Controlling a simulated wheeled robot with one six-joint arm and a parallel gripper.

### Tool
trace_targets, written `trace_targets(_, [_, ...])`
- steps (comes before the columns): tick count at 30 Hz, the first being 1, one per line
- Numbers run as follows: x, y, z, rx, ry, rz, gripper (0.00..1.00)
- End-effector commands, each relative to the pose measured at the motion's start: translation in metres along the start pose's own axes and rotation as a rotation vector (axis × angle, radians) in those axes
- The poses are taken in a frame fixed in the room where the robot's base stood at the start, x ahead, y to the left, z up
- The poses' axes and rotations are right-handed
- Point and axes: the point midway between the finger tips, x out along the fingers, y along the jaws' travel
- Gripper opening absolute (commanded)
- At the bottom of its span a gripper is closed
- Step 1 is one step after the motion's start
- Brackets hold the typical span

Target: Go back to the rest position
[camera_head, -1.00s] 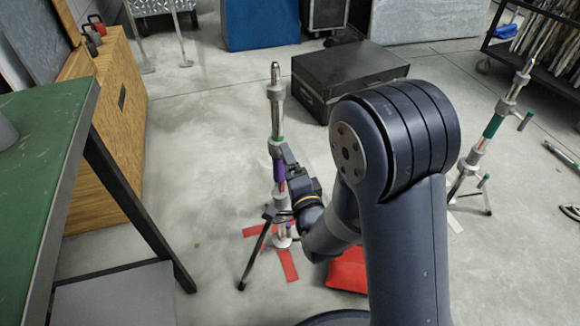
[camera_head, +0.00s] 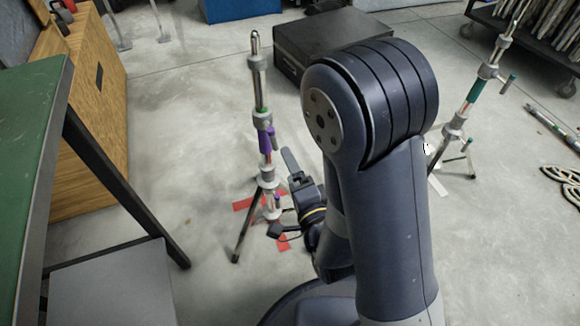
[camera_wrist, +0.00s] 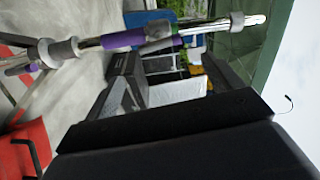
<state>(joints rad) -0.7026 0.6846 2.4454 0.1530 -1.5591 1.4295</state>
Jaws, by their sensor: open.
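A tall silver stand (camera_head: 261,95) with a purple clamp (camera_head: 266,140) stands upright on black tripod legs, left of my arm in the head view. My gripper (camera_head: 292,162) is just right of the stand, with a visible gap between them. It is open and holds nothing. In the wrist view the stand (camera_wrist: 90,44) crosses the top, with its purple part (camera_wrist: 122,39) beyond the dark gripper body that fills the bottom. My arm hides part of the floor behind it.
Red tape (camera_head: 244,203) marks the floor around the stand. A second stand with a teal sleeve (camera_head: 474,91) is at the right. A black case (camera_head: 335,42) lies behind. A green table (camera_head: 30,130) and wooden cabinet (camera_head: 98,120) flank the left. A red object (camera_wrist: 20,150) shows in the wrist view.

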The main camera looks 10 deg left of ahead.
Motion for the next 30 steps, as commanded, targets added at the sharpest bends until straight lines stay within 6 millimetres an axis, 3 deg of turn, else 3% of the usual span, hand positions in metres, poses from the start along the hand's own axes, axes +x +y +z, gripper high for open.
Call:
trace_targets(10, [0.013, 0.0, 0.0, 0.001, 0.002, -0.002, 0.87])
trace_targets(21, [0.077, 0.0, 0.0, 0.0, 0.002, -0.004, 0.87])
trace_targets(30, [0.109, 0.0, 0.0, 0.0, 0.0, -0.002, 0.87])
